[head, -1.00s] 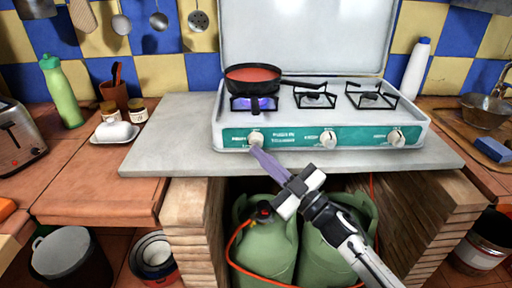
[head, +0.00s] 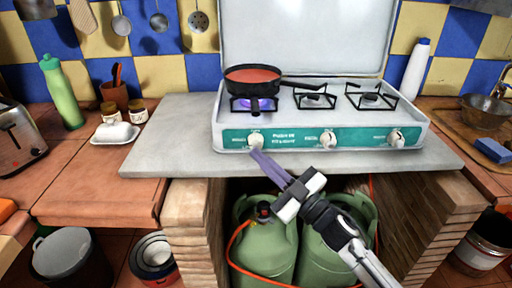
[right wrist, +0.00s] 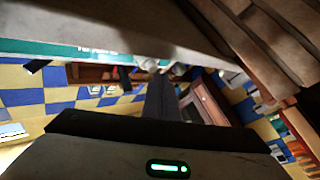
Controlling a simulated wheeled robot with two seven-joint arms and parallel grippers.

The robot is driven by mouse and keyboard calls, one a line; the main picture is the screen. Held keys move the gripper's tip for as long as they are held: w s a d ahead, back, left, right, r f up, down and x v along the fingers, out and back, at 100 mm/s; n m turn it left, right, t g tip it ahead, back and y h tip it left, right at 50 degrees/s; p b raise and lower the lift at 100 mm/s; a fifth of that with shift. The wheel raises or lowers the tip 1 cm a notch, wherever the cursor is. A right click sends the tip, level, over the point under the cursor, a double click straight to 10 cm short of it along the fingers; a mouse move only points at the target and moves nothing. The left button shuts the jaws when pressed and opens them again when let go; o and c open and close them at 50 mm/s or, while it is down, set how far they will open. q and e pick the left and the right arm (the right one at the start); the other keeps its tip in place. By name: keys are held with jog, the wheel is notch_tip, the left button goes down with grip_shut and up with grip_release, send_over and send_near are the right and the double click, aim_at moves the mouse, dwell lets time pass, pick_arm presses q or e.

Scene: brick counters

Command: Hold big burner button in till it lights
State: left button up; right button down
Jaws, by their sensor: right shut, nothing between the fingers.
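The white camping stove (head: 219,110) stands on the grey slab with its lid up. Its teal front panel carries three white knobs. The left knob (head: 256,139), under the pan's burner, is the nearest to my gripper. A bluish flame (head: 240,104) shows under the black pan (head: 253,76) with red contents. My right gripper (head: 257,156) is shut and empty, its fingertips just below the left knob; I cannot tell whether they touch it. In the right wrist view the shut fingers (right wrist: 160,95) point toward the teal panel's edge. My left gripper is out of view.
Green gas bottles (head: 265,247) with an orange hose stand in the brick niche below. The grey slab's front edge (head: 300,166) lies close under my fingers. A green bottle (head: 61,92) and butter dish (head: 115,133) stand at left, a white bottle (head: 416,69) at right.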

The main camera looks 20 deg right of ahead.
jog(key=shift+s+a, duration=0.15)
jog(key=shift+s, duration=0.3)
jog(key=shift+s, duration=0.1)
jog(key=s+p, duration=0.1)
jog(key=s, duration=0.1)
jog(key=s+a+p, duration=0.1)
jog(key=s, duration=0.1)
jog(key=shift+s+a, duration=0.2)
jog(key=shift+s, duration=0.1)
jog(key=s+d+f+m+g+h, duration=0.1)
jog(key=s+f+m+g+h, duration=0.2)
jog(key=f, duration=0.6)
jog(key=s+d+f+m+g+h, duration=0.1)
jog(key=s+f+m+h, duration=0.4)
jog(key=f, duration=0.4)
jog(key=s+a+f+g, duration=0.1)
jog(key=s+f+g, duration=0.2)
jog(key=s+f, duration=0.3)
jog(key=s+a+f+m+g, duration=0.1)
jog(key=s+f+g, duration=0.2)
jog(key=s, duration=0.7)
notch_tip(320, 180, down, 3)
jog(key=shift+a+r+y, duration=0.15)
jog(key=shift+a+y, duration=0.1)
jog(key=shift+y, duration=0.15)
